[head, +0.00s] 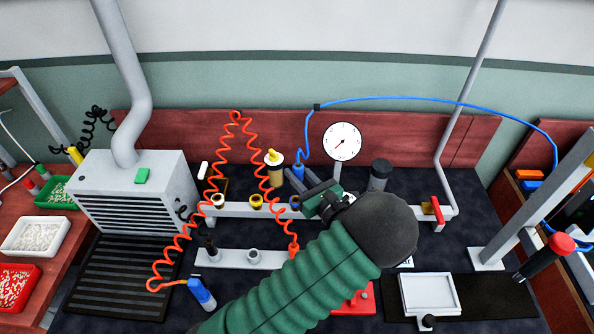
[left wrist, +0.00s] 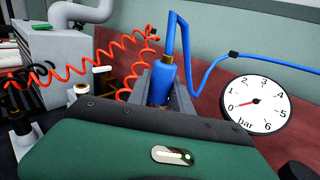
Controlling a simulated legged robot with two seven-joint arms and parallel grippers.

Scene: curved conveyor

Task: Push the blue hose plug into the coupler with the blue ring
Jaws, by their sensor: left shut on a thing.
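My left gripper (head: 311,184) is shut on the blue hose plug (head: 297,173), just above the manifold bar (head: 240,209). The left wrist view shows the plug (left wrist: 161,82) upright between the grey fingers (left wrist: 160,92), with its blue hose rising from the top. The coupler with the blue ring (head: 294,201) is on the bar close below the plug and partly covered by my gripper. The plug's lower end is hidden in the left wrist view, so I cannot tell whether it touches the coupler. My right gripper is not in view.
A yellow-ringed coupler (head: 256,201) and another coupler (head: 218,200) stand to the left on the same bar. A red coiled hose (head: 204,172) hangs around them. A pressure gauge (head: 342,141) stands behind, a red-handled valve (head: 437,210) to the right. The blue hose (head: 420,99) arches above.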

